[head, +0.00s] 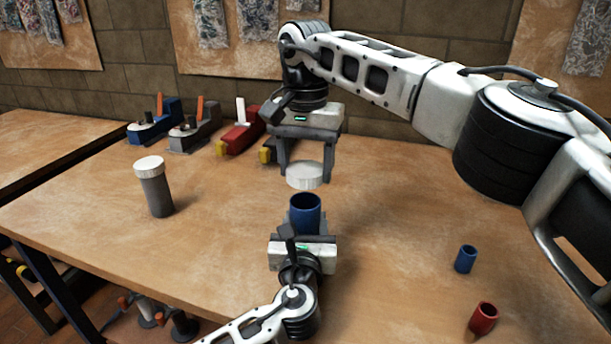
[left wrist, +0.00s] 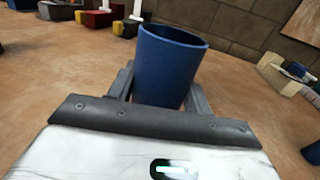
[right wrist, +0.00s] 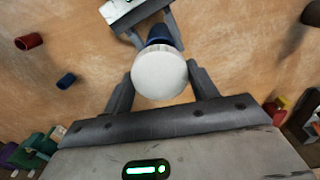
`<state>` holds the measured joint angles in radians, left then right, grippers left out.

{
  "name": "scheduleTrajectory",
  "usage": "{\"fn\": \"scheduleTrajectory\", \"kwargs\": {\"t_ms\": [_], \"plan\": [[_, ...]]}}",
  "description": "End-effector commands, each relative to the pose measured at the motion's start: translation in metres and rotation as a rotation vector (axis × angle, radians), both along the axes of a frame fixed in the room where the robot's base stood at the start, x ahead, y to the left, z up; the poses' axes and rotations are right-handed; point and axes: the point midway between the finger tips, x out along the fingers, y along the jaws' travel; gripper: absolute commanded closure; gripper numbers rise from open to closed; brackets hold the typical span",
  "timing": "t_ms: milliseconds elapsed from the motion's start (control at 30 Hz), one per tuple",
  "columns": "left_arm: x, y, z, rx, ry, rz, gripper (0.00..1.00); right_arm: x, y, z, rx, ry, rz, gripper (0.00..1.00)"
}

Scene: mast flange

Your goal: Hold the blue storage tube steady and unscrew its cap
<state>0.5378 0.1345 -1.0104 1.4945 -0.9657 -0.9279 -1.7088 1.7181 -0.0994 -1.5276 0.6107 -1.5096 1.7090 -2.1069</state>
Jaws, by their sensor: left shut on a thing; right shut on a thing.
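The blue storage tube (head: 306,214) stands upright and open at the top, near the front middle of the table. My left gripper (head: 303,236) is shut on it; the tube also shows between the fingers in the left wrist view (left wrist: 168,66). The white cap (head: 304,175) is off the tube, held above it with a gap between them. My right gripper (head: 307,165) is shut on the cap, pointing down from above. In the right wrist view the cap (right wrist: 160,72) sits between the fingers and covers most of the tube (right wrist: 163,38).
A grey tube with a white lid (head: 155,189) stands at left. A small blue cup (head: 465,259) and a red cup (head: 482,317) are at the right front. Blue, grey and red hand planes (head: 240,136) line the back by the wall. The table between is clear.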

Motion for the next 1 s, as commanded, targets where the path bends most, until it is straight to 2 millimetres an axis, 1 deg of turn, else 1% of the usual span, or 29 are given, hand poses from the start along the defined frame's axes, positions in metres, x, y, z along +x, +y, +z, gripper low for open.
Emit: {"fn": "scheduleTrajectory", "kwargs": {"t_ms": [167,200,233,267,533,667,767,1000], "plan": [[0.000,0.000,-0.001,0.002,0.002,0.001,1.00,0.000,0.000,0.000,0.000,0.001,0.001,0.69],[0.000,0.000,-0.001,0.002,0.002,0.001,0.39,0.000,0.000,0.000,0.000,0.001,0.001,0.69],[0.000,0.000,-0.001,0.001,0.002,0.001,0.31,0.000,0.000,0.000,0.000,0.001,0.001,0.69],[0.000,0.000,-0.001,0.001,0.002,0.001,0.25,0.000,0.000,0.000,0.000,0.001,0.001,0.69],[-0.001,0.000,0.000,0.001,0.001,0.000,0.25,0.000,0.000,0.000,0.000,0.001,0.000,0.69],[-0.010,0.000,-0.001,0.000,0.002,0.000,0.25,0.000,0.000,0.001,0.000,0.001,0.000,0.69],[-0.026,0.001,-0.001,-0.001,0.004,-0.002,0.25,0.000,0.000,0.003,0.000,0.001,0.000,0.69],[-0.078,0.005,-0.001,-0.001,0.005,-0.001,0.25,0.000,0.000,0.005,0.000,0.001,0.000,0.69]]}}
